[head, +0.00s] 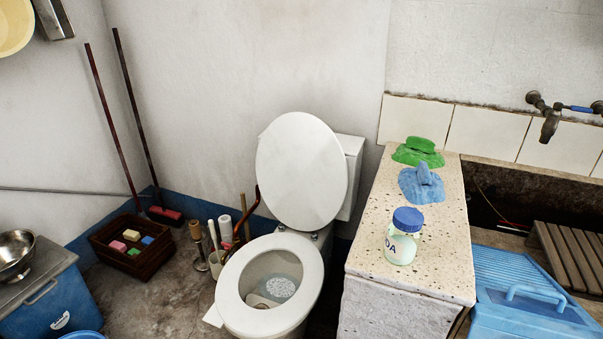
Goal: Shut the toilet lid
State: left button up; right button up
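The white toilet (270,285) stands in the lower middle of the head view, with its seat ring down and the bowl open. Its oval white lid (301,171) is up, leaning back against the white tank (350,165). Water and something pale and speckled show inside the bowl. Neither of my grippers is in view.
Left stand a brush holder, several rods, and a wooden crate (134,262).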

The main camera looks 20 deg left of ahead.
aim_at(303, 172)
jog(key=u, duration=2.35)
jog(key=i, duration=1.1)
jog(key=z, duration=3.4)
jog(key=i, duration=0.5)
jog(key=u, duration=0.1)
